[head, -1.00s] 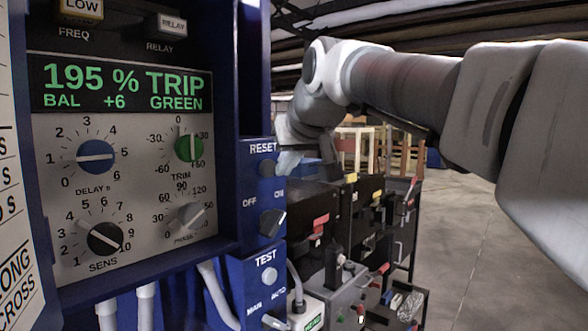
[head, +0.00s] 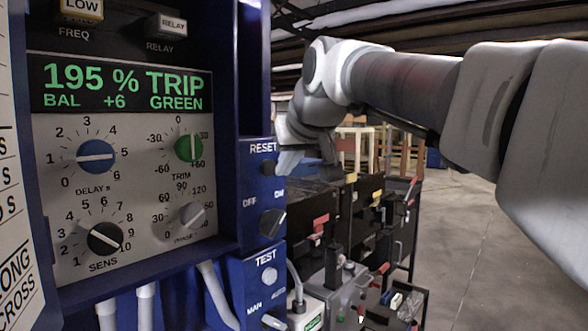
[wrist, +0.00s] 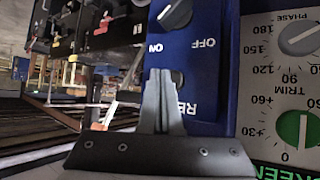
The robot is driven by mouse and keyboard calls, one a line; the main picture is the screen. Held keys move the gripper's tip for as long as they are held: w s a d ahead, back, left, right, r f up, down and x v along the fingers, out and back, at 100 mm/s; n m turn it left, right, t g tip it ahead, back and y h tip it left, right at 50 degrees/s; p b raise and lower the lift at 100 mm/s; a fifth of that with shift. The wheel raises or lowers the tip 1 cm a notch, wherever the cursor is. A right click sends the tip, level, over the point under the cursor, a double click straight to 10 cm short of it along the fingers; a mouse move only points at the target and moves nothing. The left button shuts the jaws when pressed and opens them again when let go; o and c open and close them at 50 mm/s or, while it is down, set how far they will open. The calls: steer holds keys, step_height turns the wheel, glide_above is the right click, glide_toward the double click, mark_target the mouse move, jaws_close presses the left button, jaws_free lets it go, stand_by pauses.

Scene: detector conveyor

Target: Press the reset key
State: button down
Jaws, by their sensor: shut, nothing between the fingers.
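The reset key (head: 267,168) is a dark round button under the RESET label on the narrow blue panel beside the display unit. In the wrist view the picture is upside down, and the reset key (wrist: 178,78) shows partly behind my fingertips. My gripper (wrist: 160,76) is shut and empty, its fingers pointing at the blue panel by the key. In the head view my gripper (head: 290,160) is just right of the panel's edge, partly hard to make out. I cannot tell whether the fingertips touch the key.
The ON/OFF knob (head: 272,222) sits below the key, and the TEST button (head: 269,275) lower still. The display (head: 120,88) reads 195 % TRIP, BAL +6, GREEN. A dark rack with coloured handles (head: 340,215) stands behind. Open floor (head: 480,250) lies right.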

steer(key=shift+w+a, duration=0.1)
steer(key=shift+a, duration=0.05)
steer(key=shift+w+a, duration=0.2)
steer(key=shift+a, duration=0.05)
steer(key=shift+w+a+p, duration=0.25)
steer(key=shift+a+p, duration=0.1)
steer(key=shift+p, duration=0.15)
stand_by(0.9)
stand_by(0.4)
steer(key=shift+s+d+b, duration=0.45)
steer(key=shift+s+d, duration=0.1)
steer(key=shift+d, duration=0.2)
steer(key=shift+s+d+b, duration=0.45)
steer(key=shift+s+d, duration=0.3)
steer(key=shift+d, duration=0.25)
steer(key=shift+s+d+b, duration=0.45)
steer(key=shift+s+d, duration=0.3)
steer(key=shift+d, duration=0.2)
